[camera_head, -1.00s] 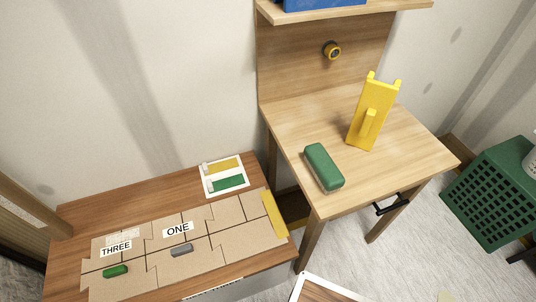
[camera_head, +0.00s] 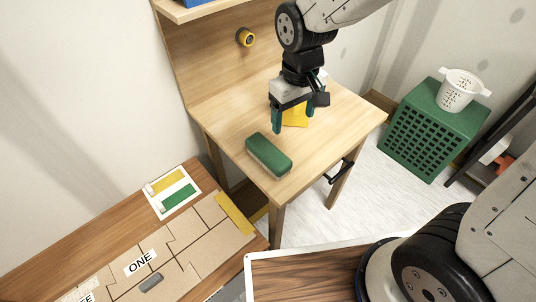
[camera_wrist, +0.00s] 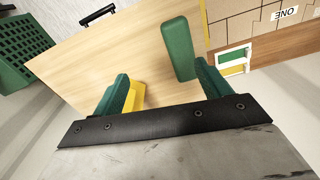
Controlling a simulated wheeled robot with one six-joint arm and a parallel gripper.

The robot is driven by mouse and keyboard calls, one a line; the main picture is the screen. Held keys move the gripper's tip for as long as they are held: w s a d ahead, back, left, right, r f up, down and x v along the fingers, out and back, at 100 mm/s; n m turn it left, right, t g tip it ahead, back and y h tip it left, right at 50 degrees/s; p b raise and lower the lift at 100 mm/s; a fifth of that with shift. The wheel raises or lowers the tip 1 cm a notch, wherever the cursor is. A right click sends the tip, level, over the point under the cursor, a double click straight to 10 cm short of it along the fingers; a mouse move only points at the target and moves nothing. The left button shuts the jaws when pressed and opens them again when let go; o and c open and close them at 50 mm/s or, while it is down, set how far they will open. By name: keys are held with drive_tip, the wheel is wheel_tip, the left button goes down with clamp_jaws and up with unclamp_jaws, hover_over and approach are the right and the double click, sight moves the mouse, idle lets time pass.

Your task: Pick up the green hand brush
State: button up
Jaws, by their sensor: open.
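The green hand brush (camera_head: 268,153) lies on the light wooden table near its front left edge, green top up with a paler side below. It also shows in the wrist view (camera_wrist: 179,50), ahead of the fingers and closer to the right one. My gripper (camera_head: 292,122) is above the table, behind and slightly right of the brush. Its two green fingers are apart and empty, and it also shows in the wrist view (camera_wrist: 160,85). The gripper does not touch the brush.
A yellow object (camera_head: 296,116) stands on the table behind my fingers, partly hidden. A lower brown table (camera_head: 60,243) with cardboard pieces is at the left. A yellow and black roll (camera_head: 245,37) is on the back panel.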

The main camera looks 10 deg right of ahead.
drive_tip(key=n, duration=0.1)
hover_over(268, 149)
drive_tip(key=f, duration=0.7)
drive_tip(key=shift+s+f, duration=0.1)
drive_tip(key=shift+s, duration=0.25)
drive_tip(key=f, duration=0.7)
drive_tip(key=shift+w+f, duration=0.3)
drive_tip(key=shift+f, duration=0.1)
drive_tip(key=c, duration=1.2)
drive_tip(key=shift+o, duration=0.2)
drive_tip(key=shift+r, duration=0.15)
